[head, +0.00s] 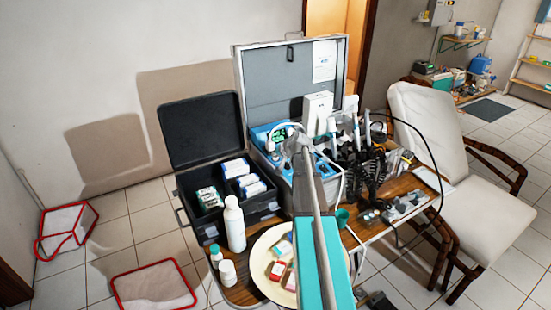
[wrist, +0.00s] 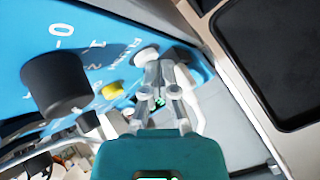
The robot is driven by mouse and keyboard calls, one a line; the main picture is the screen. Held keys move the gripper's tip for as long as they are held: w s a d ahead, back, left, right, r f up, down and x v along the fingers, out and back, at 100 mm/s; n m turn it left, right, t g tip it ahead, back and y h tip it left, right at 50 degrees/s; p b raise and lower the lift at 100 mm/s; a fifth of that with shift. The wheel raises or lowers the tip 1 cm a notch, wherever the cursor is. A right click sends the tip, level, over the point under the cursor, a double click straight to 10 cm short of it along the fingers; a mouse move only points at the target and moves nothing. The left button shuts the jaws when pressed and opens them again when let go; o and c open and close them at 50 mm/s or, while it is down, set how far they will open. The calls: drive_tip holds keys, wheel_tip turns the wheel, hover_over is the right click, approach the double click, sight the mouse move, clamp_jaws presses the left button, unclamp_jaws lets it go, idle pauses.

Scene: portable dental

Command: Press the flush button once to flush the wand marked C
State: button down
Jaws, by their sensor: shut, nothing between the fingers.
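The blue control panel (wrist: 98,30) fills the upper left of the wrist view. It carries a black knob (wrist: 55,82), a yellow button (wrist: 113,90) and a pale round button (wrist: 147,54) beside partly legible white lettering. My gripper (wrist: 165,58) is shut and empty, its fingertips at the pale button; I cannot tell whether they touch or press it. In the head view my gripper (head: 298,143) is over the blue unit (head: 270,133) in the open grey case. Several wands (head: 356,127) stand right of it; no letter C is readable.
An open black case (head: 205,198) with small boxes stands left of the unit. A white bottle (head: 234,222) and a cream tray (head: 262,248) are in front. Cables hang at the right beside a cream chair (head: 437,140).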

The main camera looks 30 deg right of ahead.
sight(276, 159)
drive_tip(key=shift+r+p, duration=0.75)
drive_tip(key=shift+r, duration=0.05)
drive_tip(key=shift+r, duration=0.1)
drive_tip(key=shift+s+r+p, duration=0.15)
drive_tip(key=shift+r+p, duration=2.25)
drive_tip(key=shift+p, duration=0.1)
drive_tip(key=shift+s, duration=0.1)
